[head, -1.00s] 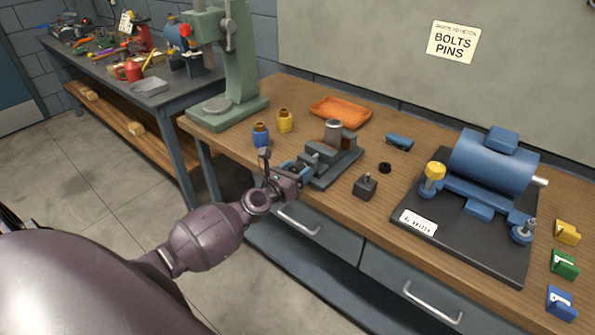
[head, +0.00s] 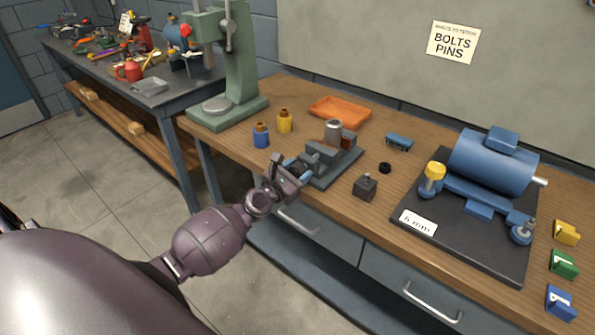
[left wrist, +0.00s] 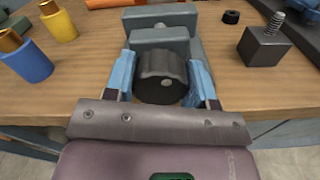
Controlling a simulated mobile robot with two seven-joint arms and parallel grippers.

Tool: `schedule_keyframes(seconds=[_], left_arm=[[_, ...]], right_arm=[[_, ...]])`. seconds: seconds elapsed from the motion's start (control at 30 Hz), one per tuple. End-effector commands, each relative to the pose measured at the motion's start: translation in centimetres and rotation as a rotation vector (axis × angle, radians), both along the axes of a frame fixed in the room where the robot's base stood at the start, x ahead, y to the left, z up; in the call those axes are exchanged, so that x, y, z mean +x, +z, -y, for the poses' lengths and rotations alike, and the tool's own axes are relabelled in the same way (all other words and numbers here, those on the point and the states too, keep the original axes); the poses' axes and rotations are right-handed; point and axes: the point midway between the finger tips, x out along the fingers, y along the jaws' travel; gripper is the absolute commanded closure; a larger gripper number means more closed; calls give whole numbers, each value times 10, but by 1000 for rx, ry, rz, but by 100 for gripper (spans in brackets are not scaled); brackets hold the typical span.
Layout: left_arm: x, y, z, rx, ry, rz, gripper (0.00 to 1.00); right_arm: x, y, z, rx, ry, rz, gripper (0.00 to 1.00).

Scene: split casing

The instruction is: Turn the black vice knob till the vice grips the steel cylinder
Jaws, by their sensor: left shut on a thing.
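The grey vice (head: 337,165) stands at the front edge of the wooden bench. The steel cylinder (head: 333,130) stands upright between its jaws in the head view; whether the jaws touch it I cannot tell. The black vice knob (left wrist: 162,76) faces my left wrist camera, a pale spot at its middle. My left gripper (head: 296,172) is at the knob, its blue fingers on either side of it; it also shows in the left wrist view (left wrist: 162,88), shut on the knob. The cylinder is not clearly visible in the left wrist view. My right gripper is not in view.
A dark block with a stud (head: 365,186) and a black ring (head: 385,168) lie right of the vice. Blue (head: 261,135) and yellow (head: 285,121) bottles stand left. An orange tray (head: 340,112) lies behind; a blue motor (head: 492,162) stands right.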

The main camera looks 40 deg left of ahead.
Motion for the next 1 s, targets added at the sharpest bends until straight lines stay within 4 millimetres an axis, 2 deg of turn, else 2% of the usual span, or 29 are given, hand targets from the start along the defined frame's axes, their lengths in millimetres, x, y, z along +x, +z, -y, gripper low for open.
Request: schedule_keyframes(seconds=[0.27, 1.0], left_arm=[[0, 0, 0, 260, 0, 20, 73], [0, 0, 0, 963, 0, 75, 73]], right_arm=[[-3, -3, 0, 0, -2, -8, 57], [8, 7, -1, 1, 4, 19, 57]])
